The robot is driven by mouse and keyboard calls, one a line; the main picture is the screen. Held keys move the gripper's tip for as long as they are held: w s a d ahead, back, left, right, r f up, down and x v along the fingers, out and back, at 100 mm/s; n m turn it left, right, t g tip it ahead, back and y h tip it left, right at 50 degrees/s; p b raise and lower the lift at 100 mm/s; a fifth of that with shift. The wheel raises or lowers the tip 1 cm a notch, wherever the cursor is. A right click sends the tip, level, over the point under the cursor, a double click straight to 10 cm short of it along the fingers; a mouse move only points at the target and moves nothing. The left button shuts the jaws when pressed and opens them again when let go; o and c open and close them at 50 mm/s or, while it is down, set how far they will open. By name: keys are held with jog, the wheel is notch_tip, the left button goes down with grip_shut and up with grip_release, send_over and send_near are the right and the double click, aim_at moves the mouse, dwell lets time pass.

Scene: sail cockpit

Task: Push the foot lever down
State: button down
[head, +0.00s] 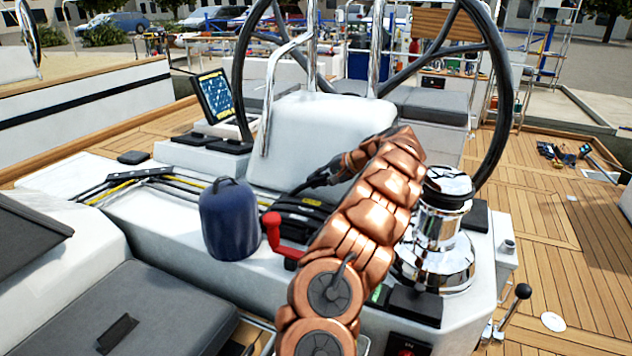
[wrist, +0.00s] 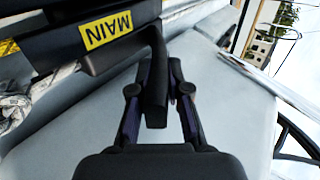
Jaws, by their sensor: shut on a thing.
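My gripper (head: 308,184) is at the bank of black rope clutches (head: 300,212) in front of the white pedestal in the head view. In the wrist view my gripper (wrist: 157,78) is shut on a black lever (wrist: 156,92). The lever stands out from the dark clutch housing (wrist: 112,62), towards the wrist camera. A yellow label reading MAIN (wrist: 105,31) is on the part beside it. I see no label reading foot, so I cannot tell whether the held lever is the foot lever. My arm hides part of the clutches in the head view.
A red handle (head: 273,232) stands left of my arm, by a dark blue cylinder (head: 230,220). A chrome winch (head: 438,235) is close on the right. The steering wheel (head: 497,75) rises behind. A black-knobbed lever (head: 522,291) is lower right. Wooden deck on the right is mostly clear.

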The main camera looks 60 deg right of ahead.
jog(key=c, duration=1.1)
grip_release()
jog(key=v, duration=1.2)
